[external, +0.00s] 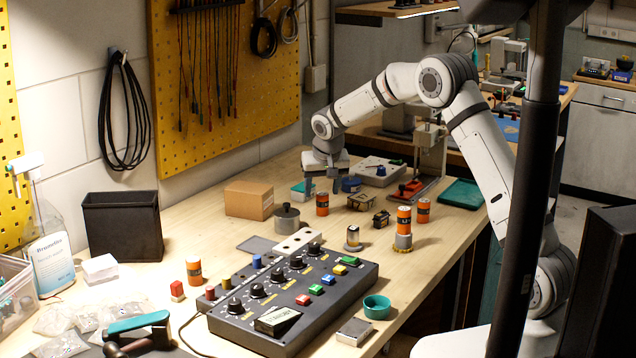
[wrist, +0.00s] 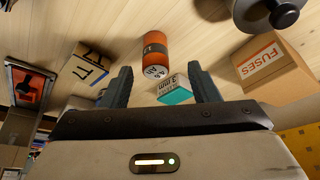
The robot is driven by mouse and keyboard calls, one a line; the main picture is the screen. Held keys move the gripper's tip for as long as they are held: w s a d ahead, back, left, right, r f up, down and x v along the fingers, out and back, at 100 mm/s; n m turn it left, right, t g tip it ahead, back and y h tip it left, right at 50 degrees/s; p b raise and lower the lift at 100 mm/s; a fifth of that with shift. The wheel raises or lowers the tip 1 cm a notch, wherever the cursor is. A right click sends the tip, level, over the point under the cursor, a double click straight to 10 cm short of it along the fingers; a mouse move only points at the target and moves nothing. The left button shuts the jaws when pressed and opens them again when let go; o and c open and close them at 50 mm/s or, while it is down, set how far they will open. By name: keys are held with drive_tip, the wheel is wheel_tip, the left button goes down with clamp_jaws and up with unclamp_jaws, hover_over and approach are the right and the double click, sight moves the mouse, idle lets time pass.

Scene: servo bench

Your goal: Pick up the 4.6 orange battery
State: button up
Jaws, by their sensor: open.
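Several orange batteries with dark bands stand on the bench; which is marked 4.6 is too small to read. One battery (external: 322,204) stands just in front of my gripper (external: 322,186). In the wrist view an orange battery (wrist: 155,50) shows beyond and between the open fingers of my gripper (wrist: 160,72), with its label only partly legible. Nothing is held. Another battery (external: 404,218) stands on a grey round base, one (external: 423,210) stands behind it, and one (external: 193,270) stands at the front left.
A small white-and-teal box (wrist: 174,90) lies near the fingers. A FUSES carton (external: 249,200) and a lidded metal pot (external: 287,219) stand to the left. A yellow-and-black box (external: 361,202) is to the right. A control box (external: 290,300) fills the front.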

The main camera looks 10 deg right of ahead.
sight(323, 195)
drive_tip(key=x, duration=0.3)
drive_tip(key=p+x, duration=0.1)
drive_tip(key=x, duration=0.1)
drive_tip(key=shift+d+f, duration=0.2)
drive_tip(key=shift+f, duration=0.2)
drive_tip(key=c, duration=1.1)
